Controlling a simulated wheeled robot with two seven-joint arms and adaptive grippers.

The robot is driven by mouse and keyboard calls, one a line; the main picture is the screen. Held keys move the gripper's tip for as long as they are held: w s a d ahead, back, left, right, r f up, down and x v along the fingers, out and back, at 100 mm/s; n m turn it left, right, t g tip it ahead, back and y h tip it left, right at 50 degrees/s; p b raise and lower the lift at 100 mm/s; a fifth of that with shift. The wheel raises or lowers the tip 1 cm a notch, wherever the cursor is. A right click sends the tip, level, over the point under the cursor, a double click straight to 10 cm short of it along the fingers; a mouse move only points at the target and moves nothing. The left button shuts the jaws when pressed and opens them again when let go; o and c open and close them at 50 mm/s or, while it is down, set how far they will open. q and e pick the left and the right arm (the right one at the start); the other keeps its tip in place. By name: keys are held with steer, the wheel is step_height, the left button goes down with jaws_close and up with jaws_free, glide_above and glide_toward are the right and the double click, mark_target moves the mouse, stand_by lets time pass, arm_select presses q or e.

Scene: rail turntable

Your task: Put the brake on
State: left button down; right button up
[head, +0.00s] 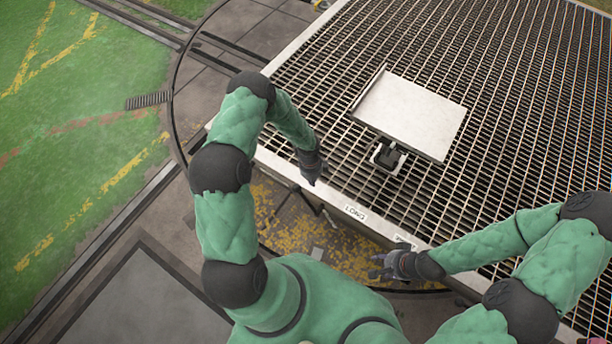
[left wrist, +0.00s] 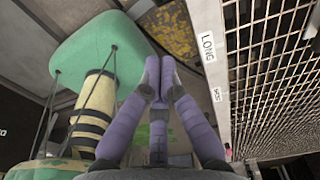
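I cannot make out a brake that I can name with certainty in either view. A white square plate (head: 410,115) lies over the grated deck, with a small black fitting in a white bracket (head: 388,156) at its near edge. My left gripper (head: 312,176) points down at the deck's near left edge. In the left wrist view its purple fingers (left wrist: 158,72) come together at the tips, with nothing seen between them. My right gripper (head: 376,265) is beside the deck's near edge, its fingers apart and empty.
The deck's white side (head: 300,180) carries a "LONG" label (head: 355,212), also in the left wrist view (left wrist: 207,46), and a second label (head: 404,242). Below is a pit floor with yellow patches (head: 340,250). Rails (head: 110,235) and green ground (head: 75,110) lie left.

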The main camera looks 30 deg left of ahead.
arm_select(q)
steer(key=shift+w+a, duration=0.25)
steer(key=shift+a, duration=0.1)
steer(key=shift+r, duration=0.1)
steer(key=shift+a+f+b, duration=0.5)
steer(key=shift+f+b, duration=0.25)
steer(key=shift+f, duration=1.15)
steer(key=shift+a+f+b, duration=0.45)
steer(key=shift+f+b, duration=0.3)
steer(key=shift+f, duration=1.1)
steer(key=shift+a+f+b, duration=0.5)
steer(key=shift+f+b, duration=0.25)
steer(key=shift+f, duration=1.15)
steer(key=shift+a+f, duration=0.1)
